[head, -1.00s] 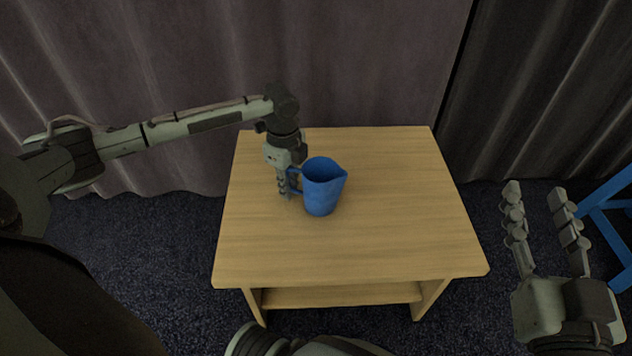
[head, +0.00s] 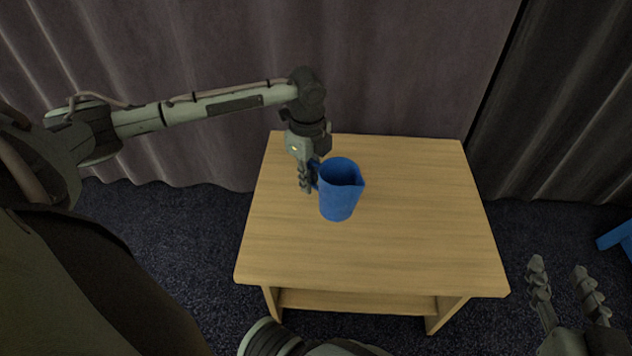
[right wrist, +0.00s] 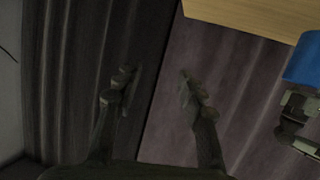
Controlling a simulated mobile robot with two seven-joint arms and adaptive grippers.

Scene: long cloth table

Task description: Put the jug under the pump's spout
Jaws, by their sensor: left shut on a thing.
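The blue jug (head: 340,196) is upright above or on the wooden table, left of its middle; I cannot tell if its base touches the top. Its spout points right and its handle is on the left. My left gripper (head: 308,180) is shut on the handle, which the fingers partly hide. A blue part of the jug (right wrist: 304,62) shows at the right edge of the right wrist view. My right gripper (head: 560,268) is open and empty, right of the table's front corner; its spread fingers also show in the right wrist view (right wrist: 156,90). No pump or pump spout is visible.
The wooden table (head: 430,230) is otherwise bare, with free room right of and in front of the jug. A lower shelf shows beneath it. A blue frame part (head: 618,238) stands at the right edge. Dark curtains (head: 420,70) hang behind the table.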

